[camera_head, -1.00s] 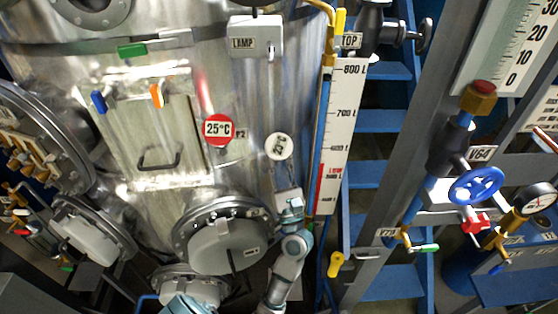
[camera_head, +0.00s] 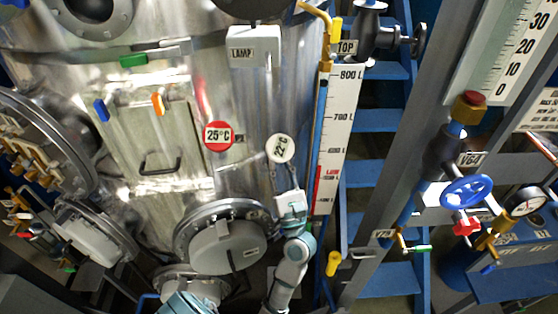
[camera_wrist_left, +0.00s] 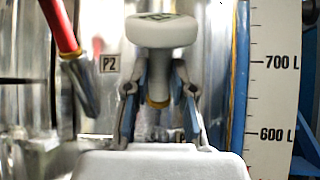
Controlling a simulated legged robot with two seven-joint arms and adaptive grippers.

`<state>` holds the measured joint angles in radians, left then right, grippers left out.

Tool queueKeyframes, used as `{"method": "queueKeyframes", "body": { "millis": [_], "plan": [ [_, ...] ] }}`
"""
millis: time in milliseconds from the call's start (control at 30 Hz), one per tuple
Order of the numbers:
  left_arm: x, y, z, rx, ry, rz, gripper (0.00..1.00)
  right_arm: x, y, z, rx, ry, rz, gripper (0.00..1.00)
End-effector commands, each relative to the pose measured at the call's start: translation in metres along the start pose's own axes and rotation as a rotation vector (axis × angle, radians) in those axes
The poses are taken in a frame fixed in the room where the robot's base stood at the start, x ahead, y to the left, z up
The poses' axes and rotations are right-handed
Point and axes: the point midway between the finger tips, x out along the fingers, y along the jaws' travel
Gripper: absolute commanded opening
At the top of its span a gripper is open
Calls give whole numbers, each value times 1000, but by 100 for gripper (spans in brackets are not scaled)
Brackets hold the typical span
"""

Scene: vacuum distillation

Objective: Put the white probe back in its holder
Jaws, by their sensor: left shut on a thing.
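The white probe has a round white head (camera_head: 281,149) with a dark temperature reading on it. My left gripper (camera_wrist_left: 160,92) is shut on the white probe's stem, just below the head (camera_wrist_left: 160,31), and holds it in front of the steel vessel. In the head view my left gripper (camera_head: 284,184) is small and near the lower middle. A red probe with a round 25°C head (camera_head: 217,135) is to the left; its red stem (camera_wrist_left: 60,25) enters a metal sleeve (camera_wrist_left: 82,88) in the wrist view. A P2 label (camera_wrist_left: 109,64) is beside it. I cannot make out the white probe's holder.
A level scale (camera_head: 337,130) with a yellow-handled pipe stands close to the right of my left gripper. A LAMP box (camera_head: 254,47) is above and a round hatch (camera_head: 227,246) below left. Blue stairs (camera_head: 378,120) and valves are farther right.

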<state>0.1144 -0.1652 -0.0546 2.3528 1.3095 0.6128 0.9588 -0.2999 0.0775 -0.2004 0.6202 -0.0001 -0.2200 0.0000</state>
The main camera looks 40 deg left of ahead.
Motion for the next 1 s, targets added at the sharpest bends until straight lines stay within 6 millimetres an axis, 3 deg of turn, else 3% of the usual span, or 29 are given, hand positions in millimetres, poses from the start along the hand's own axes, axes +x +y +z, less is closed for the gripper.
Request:
{"method": "queueKeyframes", "body": {
  "millis": [533, 1000],
  "plan": [
    [0, 0, 9, 1, 0, 0, 0, -5, 5, 1, -2, -1, 5, 40],
    [-18, 0, 17, 0, 0, -1, 0, 4, 2, 1, -1, -1, 3, 40]
  ]
}}
